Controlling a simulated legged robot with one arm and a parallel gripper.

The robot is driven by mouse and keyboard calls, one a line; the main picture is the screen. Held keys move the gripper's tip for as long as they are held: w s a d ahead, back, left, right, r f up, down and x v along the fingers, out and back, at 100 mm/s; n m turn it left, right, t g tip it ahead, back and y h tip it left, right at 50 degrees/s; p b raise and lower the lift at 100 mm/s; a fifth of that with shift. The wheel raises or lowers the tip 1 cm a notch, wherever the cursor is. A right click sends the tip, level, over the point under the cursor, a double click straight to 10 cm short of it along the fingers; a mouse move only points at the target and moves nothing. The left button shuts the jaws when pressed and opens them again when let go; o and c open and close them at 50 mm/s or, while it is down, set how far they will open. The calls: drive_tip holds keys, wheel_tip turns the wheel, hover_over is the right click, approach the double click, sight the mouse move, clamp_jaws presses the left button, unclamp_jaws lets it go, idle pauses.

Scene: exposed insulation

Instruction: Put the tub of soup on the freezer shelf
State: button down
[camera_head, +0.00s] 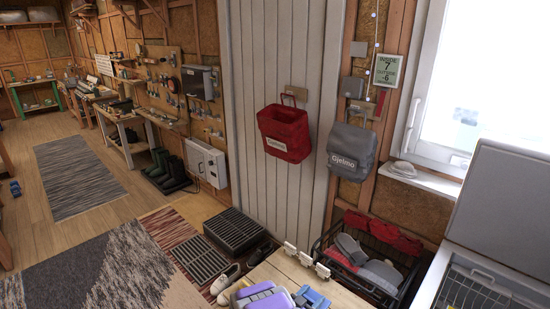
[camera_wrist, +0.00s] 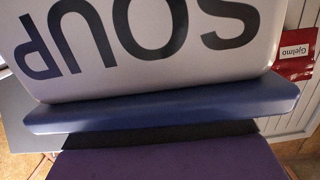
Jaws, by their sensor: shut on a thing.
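The tub of soup (camera_wrist: 150,45) fills the top of the wrist view, very close to the camera. It is white with dark SOUP lettering upside down in the picture, and has a blue rim or lid edge (camera_wrist: 160,108). My gripper (camera_wrist: 160,134) shows only in part, as a dark strip and purple face against the blue edge; it is shut on the tub. The far jaw is hidden. In the head view, the freezer (camera_head: 432,283) stands at the lower right with its grey-white lid (camera_head: 507,205) raised. A wire shelf or basket (camera_head: 485,285) shows inside, cut off by the frame.
A wooden bench top (camera_head: 285,265) carries purple and blue items (camera_head: 265,297) at the bottom edge. A dark crate of shoes and red cloth (camera_head: 355,262) stands between bench and freezer. A red bag (camera_head: 285,131) and grey bag (camera_head: 352,150) hang behind. Floor at left is mostly open.

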drive_tip(key=w+a+r+n+t+y, duration=0.2)
drive_tip(key=a+r, duration=0.1)
drive_tip(key=r, duration=0.7)
drive_tip(key=w+a+r+n+t+y, duration=0.1)
drive_tip(key=w+a+r+n+y, duration=0.1)
drive_tip(key=r, duration=0.8)
drive_tip(key=s+d+r+y, duration=0.1)
drive_tip(key=s+d+r, duration=0.1)
drive_tip(key=r, duration=0.7)
drive_tip(key=s+d+r+n+t+y, duration=0.1)
drive_tip(key=s+r, duration=0.3)
drive_tip(key=r, duration=0.5)
drive_tip(key=shift+s+d, duration=0.3)
drive_tip(key=shift+d, duration=0.4)
